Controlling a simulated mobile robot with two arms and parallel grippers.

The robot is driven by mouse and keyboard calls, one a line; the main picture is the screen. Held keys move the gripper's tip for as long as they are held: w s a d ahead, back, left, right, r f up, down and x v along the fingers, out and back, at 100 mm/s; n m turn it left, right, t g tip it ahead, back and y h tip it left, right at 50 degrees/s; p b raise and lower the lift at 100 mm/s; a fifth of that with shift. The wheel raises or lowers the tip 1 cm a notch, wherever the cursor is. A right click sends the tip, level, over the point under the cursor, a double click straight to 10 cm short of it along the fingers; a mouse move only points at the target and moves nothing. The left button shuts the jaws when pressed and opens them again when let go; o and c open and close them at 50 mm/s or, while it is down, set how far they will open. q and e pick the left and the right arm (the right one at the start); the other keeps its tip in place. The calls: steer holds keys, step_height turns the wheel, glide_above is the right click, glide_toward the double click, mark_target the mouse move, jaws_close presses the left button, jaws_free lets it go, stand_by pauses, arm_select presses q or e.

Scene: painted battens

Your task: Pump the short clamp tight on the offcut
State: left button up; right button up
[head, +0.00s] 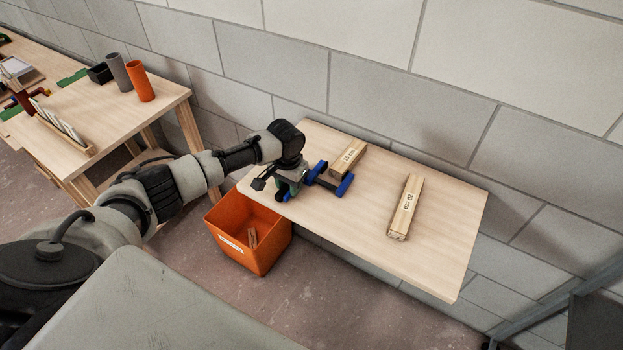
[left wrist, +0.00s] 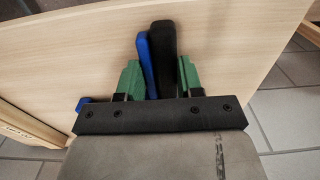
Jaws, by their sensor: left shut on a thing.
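The short clamp (head: 344,185) is blue and lies at the left end of the pale wooden bench, its blue jaws pointing right. My left gripper (head: 287,188) is shut on the clamp's handle end at the bench's left edge. In the left wrist view, its green fingertips (left wrist: 159,78) stand either side of a black grip (left wrist: 163,60) and a blue lever (left wrist: 146,62). A short wooden block with a white label (head: 348,157) lies just behind the jaws. I cannot tell whether the jaws touch it. My right gripper is out of view.
A longer block labelled 20 cm (head: 406,207) lies on the bench (head: 440,255) to the right. An orange bin (head: 240,247) with wood scraps stands below the left edge. A second table (head: 120,118) holds cups and tools. A block wall (head: 380,95) runs behind.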

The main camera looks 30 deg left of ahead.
arm_select(q)
steer(key=o, duration=1.2)
steer(key=shift+o, duration=0.4)
steer(key=shift+d+p, duration=0.4)
steer(key=shift+p, duration=0.15)
steer(key=shift+a, duration=0.1)
steer(key=c, duration=1.3)
